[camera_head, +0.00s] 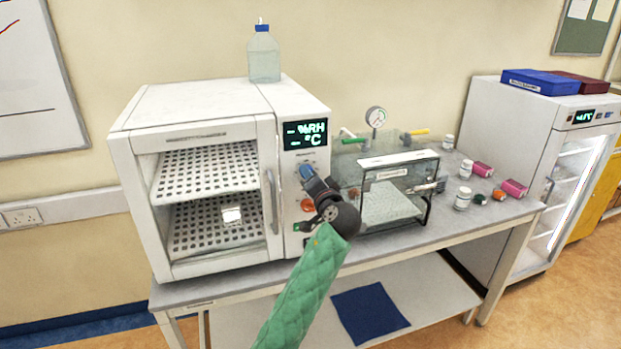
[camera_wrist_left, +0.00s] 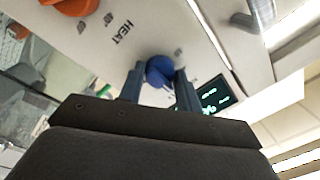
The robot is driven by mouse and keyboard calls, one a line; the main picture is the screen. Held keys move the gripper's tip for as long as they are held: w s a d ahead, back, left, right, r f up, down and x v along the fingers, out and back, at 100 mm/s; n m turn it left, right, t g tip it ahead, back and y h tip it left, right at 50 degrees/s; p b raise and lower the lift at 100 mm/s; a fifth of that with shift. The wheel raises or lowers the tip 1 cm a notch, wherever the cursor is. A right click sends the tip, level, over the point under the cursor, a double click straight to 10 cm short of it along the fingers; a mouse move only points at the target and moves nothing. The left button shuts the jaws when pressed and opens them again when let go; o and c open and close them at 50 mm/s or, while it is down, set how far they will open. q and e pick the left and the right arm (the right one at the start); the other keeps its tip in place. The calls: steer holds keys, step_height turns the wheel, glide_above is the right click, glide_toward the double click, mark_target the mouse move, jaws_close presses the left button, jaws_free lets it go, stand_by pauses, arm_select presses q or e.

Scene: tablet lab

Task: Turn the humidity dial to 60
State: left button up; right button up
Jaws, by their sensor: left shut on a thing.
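The blue humidity dial (camera_head: 306,171) is on the chamber's front panel, below the display (camera_head: 305,133), which shows dashes beside %RH and °C. My left gripper (camera_head: 311,179) reaches the panel from below and is shut on the blue dial. In the left wrist view the blue dial (camera_wrist_left: 160,70) sits between the two fingers of my left gripper (camera_wrist_left: 158,80). Its pointer and most of its scale marks are hidden or too small to read. My right gripper is in neither view.
An orange dial (camera_head: 307,204) sits just below, close to the gripper; it shows beside the word HEAT in the left wrist view (camera_wrist_left: 72,6). The chamber's door handle (camera_head: 271,201) is left of the panel. A clear glass-walled box (camera_head: 395,200) stands close on the right.

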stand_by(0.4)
arm_select(q)
steer(key=o, duration=1)
steer(key=shift+c, duration=0.2)
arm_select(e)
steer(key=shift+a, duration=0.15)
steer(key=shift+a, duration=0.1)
arm_select(q)
steer(key=b+v, duration=0.4)
steer(key=v, duration=0.3)
steer(key=shift+s+d, duration=0.2)
steer(key=shift+s, duration=0.15)
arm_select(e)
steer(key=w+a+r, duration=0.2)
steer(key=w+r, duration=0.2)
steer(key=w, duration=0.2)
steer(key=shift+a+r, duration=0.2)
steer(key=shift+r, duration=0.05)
